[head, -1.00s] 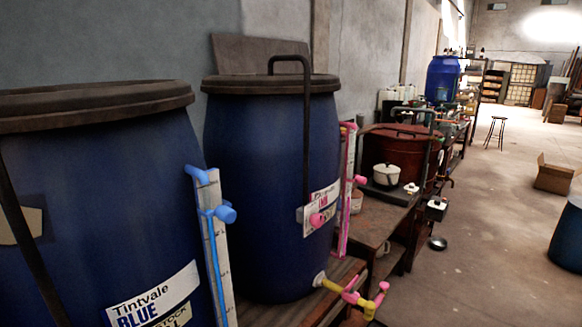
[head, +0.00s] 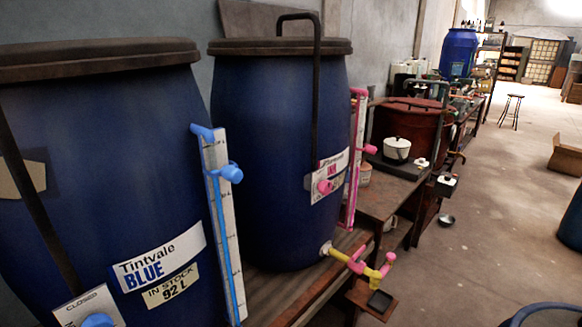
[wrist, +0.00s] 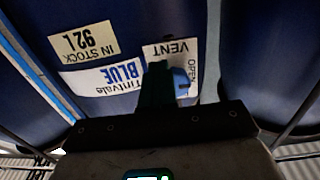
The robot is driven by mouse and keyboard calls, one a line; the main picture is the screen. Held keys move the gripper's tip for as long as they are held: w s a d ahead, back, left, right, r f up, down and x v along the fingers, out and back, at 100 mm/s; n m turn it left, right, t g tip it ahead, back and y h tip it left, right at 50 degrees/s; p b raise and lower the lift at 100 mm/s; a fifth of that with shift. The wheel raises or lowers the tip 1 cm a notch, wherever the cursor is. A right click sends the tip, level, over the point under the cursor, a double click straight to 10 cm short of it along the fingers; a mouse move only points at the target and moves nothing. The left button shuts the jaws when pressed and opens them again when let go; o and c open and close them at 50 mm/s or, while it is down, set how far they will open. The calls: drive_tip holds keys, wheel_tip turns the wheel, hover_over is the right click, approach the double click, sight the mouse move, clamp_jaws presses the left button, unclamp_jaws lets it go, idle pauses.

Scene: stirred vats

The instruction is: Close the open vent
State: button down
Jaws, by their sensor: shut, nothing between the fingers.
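The near blue vat (head: 95,180), labelled Tintvale BLUE, has a white vent plate (head: 78,303) with a blue knob (head: 98,321) at the bottom left of the head view, partly cut off. In the wrist view the plate (wrist: 163,52) appears upside down, with VENT and OPEN readable and the knob (wrist: 182,84) partly hidden. My gripper (wrist: 158,72) is shut and empty, its dark fingers just left of the knob; I cannot tell whether they touch. A second vat has a pink knob (head: 324,187) on its own plate.
A white gauge strip with blue fittings (head: 222,220) stands right of the near vat. A yellow and pink tap (head: 360,262) juts from the second vat over a small dark tray (head: 380,301). A blue hoop-shaped rim (head: 548,309) is at bottom right.

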drive_tip(key=shift+s+a+r+b, duration=0.5)
drive_tip(key=shift+s+a+b, duration=0.25)
drive_tip(key=shift+a, duration=0.15)
drive_tip(key=shift+f, duration=0.15)
drive_tip(key=v, duration=0.3)
drive_tip(key=f+v, duration=0.1)
drive_tip(key=v, duration=0.1)
drive_tip(key=shift+s+a, duration=0.1)
drive_tip(key=shift+s, duration=0.3)
idle(0.4)
drive_tip(key=shift+w, duration=0.1)
